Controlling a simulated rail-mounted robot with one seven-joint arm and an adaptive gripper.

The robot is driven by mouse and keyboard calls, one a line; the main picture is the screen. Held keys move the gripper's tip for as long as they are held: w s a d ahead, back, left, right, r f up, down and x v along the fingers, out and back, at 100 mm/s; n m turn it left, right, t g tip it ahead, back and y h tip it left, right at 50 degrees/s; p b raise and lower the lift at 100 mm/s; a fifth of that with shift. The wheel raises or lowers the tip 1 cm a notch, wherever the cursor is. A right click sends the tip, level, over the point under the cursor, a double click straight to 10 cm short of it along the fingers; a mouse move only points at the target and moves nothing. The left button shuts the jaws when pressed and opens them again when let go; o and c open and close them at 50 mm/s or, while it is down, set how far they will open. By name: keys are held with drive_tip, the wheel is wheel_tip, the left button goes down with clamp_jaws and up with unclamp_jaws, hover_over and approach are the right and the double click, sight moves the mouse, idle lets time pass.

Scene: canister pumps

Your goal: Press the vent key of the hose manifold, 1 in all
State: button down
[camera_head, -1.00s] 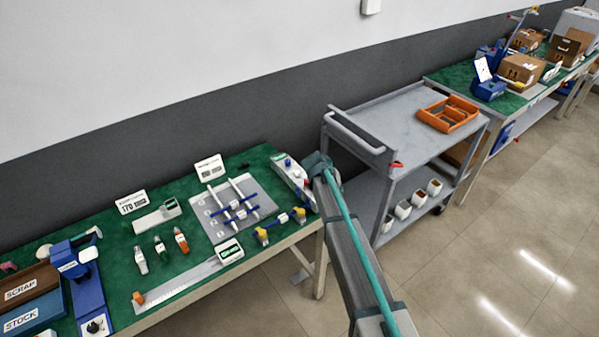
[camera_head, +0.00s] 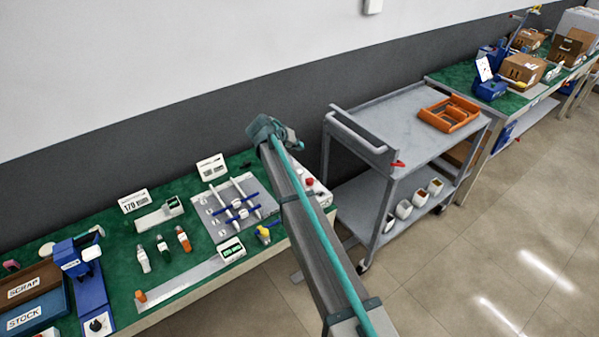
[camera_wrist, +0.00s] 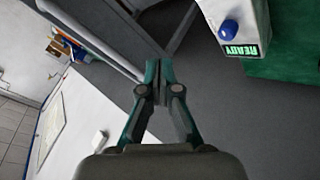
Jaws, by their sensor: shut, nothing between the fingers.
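A pale box with coloured knobs (camera_head: 316,192) stands at the right end of the green bench, partly hidden behind my arm in the head view. No name on it is readable, so I cannot tell for sure that it is the hose manifold. In the wrist view, a pale unit (camera_wrist: 211,14) with a blue knob and a green READY display stands at the upper right. My gripper (camera_wrist: 158,84) is shut and empty, in the air left of and below that unit in the picture, apart from it. I cannot make out a vent key.
A grey cart (camera_head: 385,125) with an orange tray (camera_head: 448,113) stands right of the green bench (camera_head: 115,255). A board with blue bars (camera_head: 236,209) and a ruler plate (camera_head: 185,282) lie on the bench. Another loaded bench is far right.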

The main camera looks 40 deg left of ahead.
drive_tip(key=shift+f, duration=0.15)
wheel_tip(320, 180, down, 7)
drive_tip(key=shift+f+b, duration=0.1)
drive_tip(key=shift+b, duration=0.6)
drive_tip(key=shift+f+b, duration=0.45)
drive_tip(key=shift+f, duration=0.3)
idle(0.7)
drive_tip(key=shift+f+b, duration=0.4)
drive_tip(key=shift+b, duration=0.1)
drive_tip(key=shift+f+b, duration=0.4)
drive_tip(key=shift+f, duration=0.05)
idle(0.7)
drive_tip(key=shift+r, duration=0.9)
drive_tip(key=shift+r, duration=0.1)
